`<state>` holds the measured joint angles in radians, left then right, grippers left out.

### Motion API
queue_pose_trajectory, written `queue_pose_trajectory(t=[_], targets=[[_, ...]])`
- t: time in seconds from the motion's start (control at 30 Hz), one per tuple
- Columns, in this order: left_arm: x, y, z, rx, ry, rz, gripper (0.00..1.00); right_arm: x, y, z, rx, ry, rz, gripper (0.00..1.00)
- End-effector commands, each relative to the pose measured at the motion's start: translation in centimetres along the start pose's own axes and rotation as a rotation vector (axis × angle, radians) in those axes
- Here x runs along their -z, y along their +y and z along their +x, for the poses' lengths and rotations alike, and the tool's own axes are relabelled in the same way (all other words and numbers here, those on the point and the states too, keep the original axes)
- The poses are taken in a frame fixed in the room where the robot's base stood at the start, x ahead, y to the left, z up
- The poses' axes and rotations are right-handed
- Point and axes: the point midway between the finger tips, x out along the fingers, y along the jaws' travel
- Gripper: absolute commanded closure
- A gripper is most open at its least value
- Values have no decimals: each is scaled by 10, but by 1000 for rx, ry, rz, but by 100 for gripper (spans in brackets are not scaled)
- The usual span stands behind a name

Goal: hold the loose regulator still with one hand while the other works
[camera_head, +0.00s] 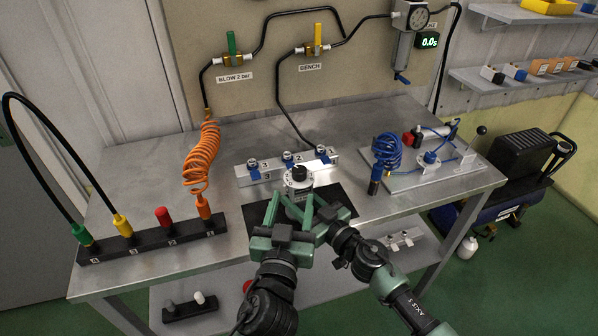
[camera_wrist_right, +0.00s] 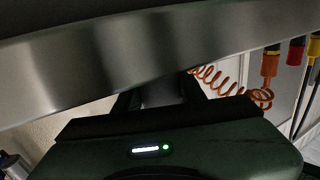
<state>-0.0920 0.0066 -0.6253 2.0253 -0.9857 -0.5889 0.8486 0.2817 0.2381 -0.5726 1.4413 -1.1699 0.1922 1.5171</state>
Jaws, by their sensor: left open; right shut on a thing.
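The loose regulator (camera_head: 297,184), a pale body with a black knob on top, stands on the dark mat (camera_head: 256,216) at the middle of the bench. My left gripper (camera_head: 290,208) is open, with its green fingers spread at the near side of the regulator. My right gripper (camera_head: 321,208) comes in from the right, close beside it, and is shut on the regulator. The contact is mostly hidden by the fingers. In the right wrist view, a grey thing (camera_wrist_right: 160,92) shows between the fingers, partly covered by a large blurred metallic surface (camera_wrist_right: 90,65).
A metal block with several blue-topped fittings (camera_head: 287,163) lies just behind the regulator. An orange coiled hose (camera_head: 202,155) hangs at left above a black rack (camera_head: 155,241). A plate with a blue coil (camera_head: 388,152) sits at right.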

Motion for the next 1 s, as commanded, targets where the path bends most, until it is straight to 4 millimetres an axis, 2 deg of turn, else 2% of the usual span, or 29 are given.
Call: queue_pose_trajectory(t=[0.2,0.43,0.6,0.9,1.0], targets=[[2,0,47,-1,5,6,48,-1,0,0,0,-1,-1,100],[1,1,83,-1,3,4,48,-1,0,0,0,-1,0,100],[1,1,95,-1,3,4,48,-1,0,0,0,-1,0,100],[1,1,96,-2,2,3,48,-1,0,0,-1,-1,0,100],[1,1,96,-2,2,3,76,-1,0,0,-1,-1,0,100]])
